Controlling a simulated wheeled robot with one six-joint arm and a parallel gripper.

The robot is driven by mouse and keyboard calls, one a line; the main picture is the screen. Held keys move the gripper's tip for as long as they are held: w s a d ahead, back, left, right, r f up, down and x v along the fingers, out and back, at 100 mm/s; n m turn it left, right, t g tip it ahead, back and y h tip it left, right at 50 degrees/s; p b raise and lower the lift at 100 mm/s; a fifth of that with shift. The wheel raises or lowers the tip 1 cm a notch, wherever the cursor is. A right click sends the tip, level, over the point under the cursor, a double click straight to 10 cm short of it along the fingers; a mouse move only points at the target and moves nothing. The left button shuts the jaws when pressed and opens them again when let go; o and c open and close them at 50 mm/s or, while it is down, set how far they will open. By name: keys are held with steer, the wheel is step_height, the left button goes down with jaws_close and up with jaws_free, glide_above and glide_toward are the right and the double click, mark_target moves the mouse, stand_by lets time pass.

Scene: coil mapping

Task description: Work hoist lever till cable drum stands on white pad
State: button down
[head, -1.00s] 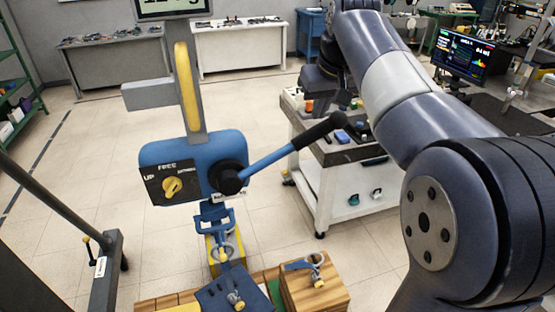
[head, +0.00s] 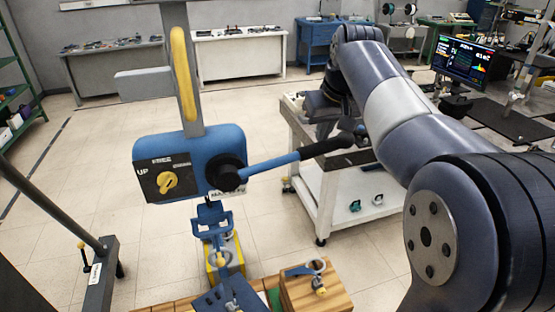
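The hoist (head: 190,143) is a blue housing hung from a grey bar, with a yellow selector knob (head: 167,182) on a dark plate marked UP and FREE. Its blue lever (head: 272,163) runs right and slightly up from a black hub to a black grip (head: 327,147). My gripper (head: 360,131) is at the outer end of this grip, small and dark against the cart; its fingers cannot be made out. A blue hook block (head: 211,216) hangs below the hoist, over yellow and dark blue rigging. I cannot clearly identify the cable drum or the white pad.
Wooden blocks (head: 318,291) with metal fittings lie at the bottom edge. A white cart (head: 335,203) stands right behind the lever end. A grey post frame (head: 104,262) stands at left. Open tiled floor lies behind the hoist.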

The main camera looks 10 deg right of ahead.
mark_target(327, 144)
steer(key=shift+w+d+f+b, duration=0.1)
steer(key=shift+d+f+b, duration=0.1)
steer(key=shift+f+b, duration=0.75)
steer(key=shift+d+f+b, duration=0.2)
steer(key=shift+f+b, duration=0.3)
steer(key=shift+f, duration=0.85)
steer(key=shift+f+b, duration=1.5)
steer(key=shift+f, duration=0.95)
step_height(327, 144, up, 7)
steer(key=p, duration=0.6)
steer(key=shift+p, duration=0.4)
step_height(327, 144, up, 10)
steer(key=a+p, duration=0.2)
steer(key=p, duration=0.1)
steer(key=shift+s+p, duration=0.2)
steer(key=shift+p, duration=0.2)
